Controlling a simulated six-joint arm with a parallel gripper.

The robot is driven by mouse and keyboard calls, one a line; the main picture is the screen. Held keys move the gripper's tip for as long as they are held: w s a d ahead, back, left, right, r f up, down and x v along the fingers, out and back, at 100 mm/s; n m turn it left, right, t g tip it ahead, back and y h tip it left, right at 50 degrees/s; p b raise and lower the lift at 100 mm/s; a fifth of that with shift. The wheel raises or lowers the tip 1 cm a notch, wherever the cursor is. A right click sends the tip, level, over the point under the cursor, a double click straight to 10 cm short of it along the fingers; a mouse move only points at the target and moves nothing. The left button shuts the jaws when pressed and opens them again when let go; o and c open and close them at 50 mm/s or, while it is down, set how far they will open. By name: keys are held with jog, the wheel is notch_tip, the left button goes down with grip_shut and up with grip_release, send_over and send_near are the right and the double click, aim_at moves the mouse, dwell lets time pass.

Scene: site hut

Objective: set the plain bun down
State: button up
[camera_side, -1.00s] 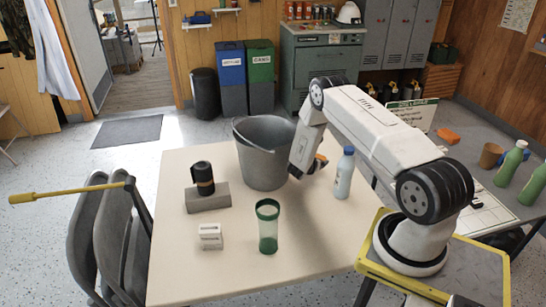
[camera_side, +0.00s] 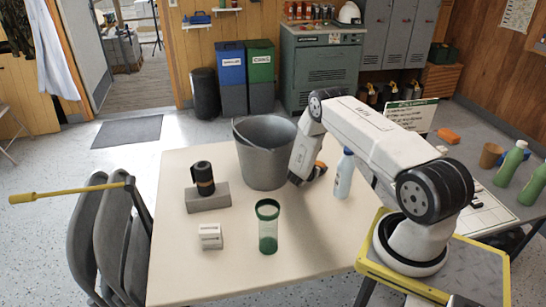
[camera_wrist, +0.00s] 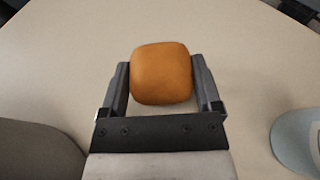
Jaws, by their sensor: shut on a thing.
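The plain bun (camera_wrist: 161,73) is orange-brown and rounded, held between the two fingers of my gripper (camera_wrist: 162,88) in the wrist view. The pale tabletop (camera_wrist: 60,60) shows beyond it. In the side view my gripper (camera_side: 308,176) is low over the table (camera_side: 330,235), between the grey bucket and the white bottle. Only a little of the bun (camera_side: 319,166) shows there, behind the gripper. I cannot tell whether the bun touches the table.
A grey bucket (camera_side: 264,160) stands close on the left and a white bottle with a blue cap (camera_side: 343,178) close on the right. The table's front right is clear.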

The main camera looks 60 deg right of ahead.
jog(key=shift+f, duration=0.15)
jog(key=o, duration=1)
jog(key=shift+o, duration=0.2)
jog(key=shift+r, duration=0.5)
jog(key=shift+a+r, duration=0.2)
jog(key=v, duration=1.1)
jog(key=shift+a, duration=0.25)
